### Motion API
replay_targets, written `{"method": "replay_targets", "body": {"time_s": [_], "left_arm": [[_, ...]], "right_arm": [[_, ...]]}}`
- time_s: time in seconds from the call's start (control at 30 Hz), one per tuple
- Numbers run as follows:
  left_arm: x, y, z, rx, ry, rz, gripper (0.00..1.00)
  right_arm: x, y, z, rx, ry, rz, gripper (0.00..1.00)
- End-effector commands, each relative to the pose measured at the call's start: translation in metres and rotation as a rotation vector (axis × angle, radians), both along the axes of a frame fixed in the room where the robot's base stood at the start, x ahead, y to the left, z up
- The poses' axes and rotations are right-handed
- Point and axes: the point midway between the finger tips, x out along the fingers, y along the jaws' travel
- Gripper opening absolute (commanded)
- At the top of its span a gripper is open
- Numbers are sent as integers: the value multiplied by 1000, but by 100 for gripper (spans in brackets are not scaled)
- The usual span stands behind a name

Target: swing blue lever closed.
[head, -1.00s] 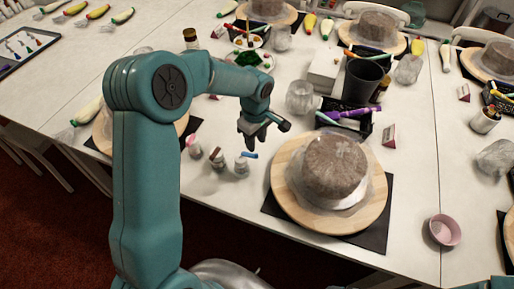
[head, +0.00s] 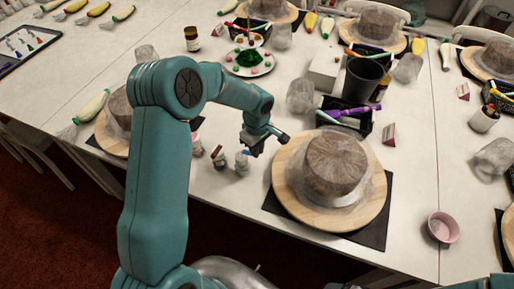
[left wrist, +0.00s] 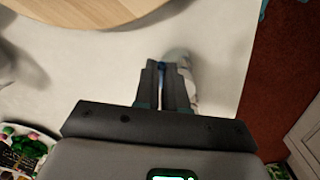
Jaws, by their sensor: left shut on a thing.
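The blue lever (left wrist: 161,70) shows as a small strip of blue between my left gripper's fingers in the left wrist view. It belongs to a small pale bottle (head: 242,166), which stands on the white table left of the near turntable. The bottle also shows beside the fingers in the left wrist view (left wrist: 188,82). My left gripper (head: 250,149) is just above the bottle and shut on the lever. The fingers hide most of the lever, so its exact angle is hard to tell. My right gripper is out of view.
A wooden turntable (head: 290,205) with a wrapped cake (head: 333,162) stands close on the right. Small bottles (head: 218,156) stand just left of the gripped one. The table's front edge is near.

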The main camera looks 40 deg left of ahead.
Motion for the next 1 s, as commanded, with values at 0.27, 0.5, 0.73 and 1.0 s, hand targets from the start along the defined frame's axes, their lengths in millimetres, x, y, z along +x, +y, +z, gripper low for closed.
{"method": "replay_targets", "body": {"time_s": [0.27,0.5,0.73,1.0], "left_arm": [[-1,0,0,0,-1,-31,0],[-2,-1,0,1,-1,-59,0],[-4,-1,0,1,-1,-95,0],[-7,-1,0,1,-1,-157,0]], "right_arm": [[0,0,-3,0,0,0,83],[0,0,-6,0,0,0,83],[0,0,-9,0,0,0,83],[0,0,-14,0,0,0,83]]}}
